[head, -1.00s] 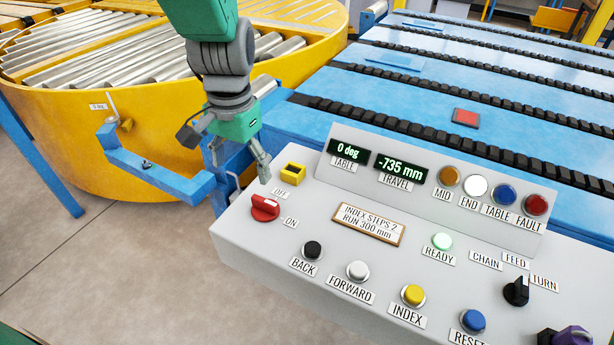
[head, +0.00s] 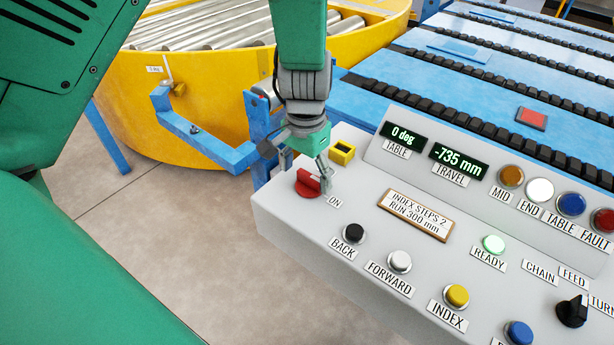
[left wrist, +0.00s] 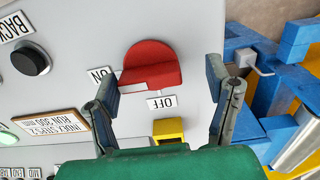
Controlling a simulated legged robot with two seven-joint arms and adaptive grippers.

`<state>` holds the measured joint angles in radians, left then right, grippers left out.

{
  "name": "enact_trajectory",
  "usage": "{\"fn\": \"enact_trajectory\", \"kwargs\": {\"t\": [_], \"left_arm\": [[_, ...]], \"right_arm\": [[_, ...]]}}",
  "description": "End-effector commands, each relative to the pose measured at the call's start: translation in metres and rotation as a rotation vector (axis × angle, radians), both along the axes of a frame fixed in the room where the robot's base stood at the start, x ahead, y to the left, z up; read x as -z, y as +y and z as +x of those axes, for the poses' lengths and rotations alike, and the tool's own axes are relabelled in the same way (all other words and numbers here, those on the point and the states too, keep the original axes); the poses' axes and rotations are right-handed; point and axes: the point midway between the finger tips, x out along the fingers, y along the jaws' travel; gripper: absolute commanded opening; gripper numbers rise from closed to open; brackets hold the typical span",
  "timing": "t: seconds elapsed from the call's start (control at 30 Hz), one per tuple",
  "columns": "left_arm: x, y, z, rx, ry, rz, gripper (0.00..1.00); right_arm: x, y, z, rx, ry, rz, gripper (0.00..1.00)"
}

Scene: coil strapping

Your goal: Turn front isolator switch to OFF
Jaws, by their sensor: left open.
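The front isolator switch is a red rotary knob (head: 307,184) at the left end of the grey console. In the left wrist view the red knob (left wrist: 150,64) lies between my fingers, with an ON label (left wrist: 100,74) on its left and an OFF label (left wrist: 161,102) below it. A pale mark shows on its lower left edge; I cannot tell its exact setting. My left gripper (head: 306,170) is open over the knob, one finger on each side; it also shows in the left wrist view (left wrist: 163,84). Contact is not clear. The OFF label is hidden in the head view.
A yellow block (head: 342,152) stands on the console close to the gripper. Black (head: 354,233) and white (head: 399,261) buttons lie to the right of the knob. A blue bracket (head: 205,145) and yellow turntable (head: 200,115) are beyond the console.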

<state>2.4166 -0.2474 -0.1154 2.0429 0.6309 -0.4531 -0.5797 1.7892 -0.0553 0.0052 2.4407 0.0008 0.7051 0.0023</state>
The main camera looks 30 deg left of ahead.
Motion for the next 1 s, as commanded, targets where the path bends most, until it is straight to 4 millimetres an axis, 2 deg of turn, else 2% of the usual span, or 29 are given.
{"fn": "enact_trajectory", "kwargs": {"t": [0.37,0.47,0.5,0.53,1.0], "left_arm": [[0.0065,-0.0004,0.0000,0.000,0.000,0.000,0.72],[0.0069,0.0006,0.0000,0.001,0.000,-0.002,0.41],[0.0072,0.0009,0.0000,0.001,0.000,-0.003,0.27],[0.0074,0.0010,-0.0001,0.001,0.001,-0.004,0.22],[0.0084,-0.0004,-0.0014,0.001,0.006,0.000,0.22]], "right_arm": [[0.0009,-0.0005,0.0000,0.001,0.000,-0.001,0.40],[0.0009,-0.0005,0.0000,0.001,0.000,-0.001,0.40],[0.0009,-0.0005,0.0000,0.001,0.000,-0.001,0.40],[0.0010,-0.0004,0.0000,0.001,0.000,-0.001,0.40],[0.0012,-0.0004,0.0001,0.001,0.000,-0.001,0.40]]}}
